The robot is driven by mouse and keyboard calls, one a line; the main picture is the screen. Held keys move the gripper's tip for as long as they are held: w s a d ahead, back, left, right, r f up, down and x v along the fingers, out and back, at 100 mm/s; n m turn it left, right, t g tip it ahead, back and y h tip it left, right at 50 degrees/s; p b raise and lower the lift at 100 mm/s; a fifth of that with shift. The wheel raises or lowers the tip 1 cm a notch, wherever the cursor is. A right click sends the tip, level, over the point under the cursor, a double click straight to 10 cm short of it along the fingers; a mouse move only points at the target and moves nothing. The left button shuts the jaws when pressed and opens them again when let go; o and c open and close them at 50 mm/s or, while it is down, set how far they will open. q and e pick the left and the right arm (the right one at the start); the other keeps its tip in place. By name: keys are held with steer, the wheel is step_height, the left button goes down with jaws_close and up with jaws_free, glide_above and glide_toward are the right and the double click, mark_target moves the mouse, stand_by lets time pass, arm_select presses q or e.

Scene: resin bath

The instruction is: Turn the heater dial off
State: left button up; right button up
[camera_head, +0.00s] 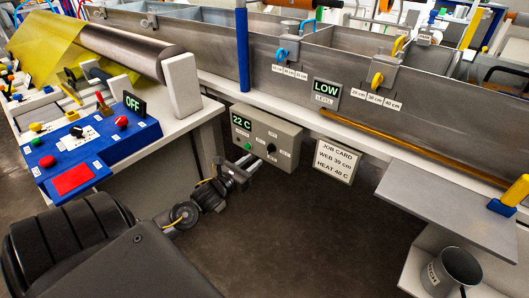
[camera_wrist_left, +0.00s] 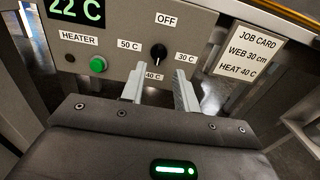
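The heater box (camera_head: 266,138) is a grey panel below the long metal bath. Its display reads 22 C. The heater dial (camera_head: 271,148) is a small black knob on its front; it also shows in the left wrist view (camera_wrist_left: 158,53), with OFF above it, 50 C to its left, 30 C to its right and 40 C below. My left gripper (camera_head: 251,163) is just in front of the panel. In the left wrist view its two fingers (camera_wrist_left: 158,80) are apart, empty, below the dial. My right gripper is not in view.
A green button (camera_wrist_left: 98,65) sits left of the dial. A job card (camera_head: 334,161) reading WEB 30 cm, HEAT 40 C hangs to the right. A blue control console (camera_head: 90,148) stands at left, a grey shelf (camera_head: 450,208) at right. The floor between is clear.

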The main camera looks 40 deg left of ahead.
mark_target(268, 149)
arm_select(q)
steer(key=w, duration=0.7)
steer(key=shift+w+a, duration=0.1)
steer(key=shift+w, duration=0.25)
jaws_close()
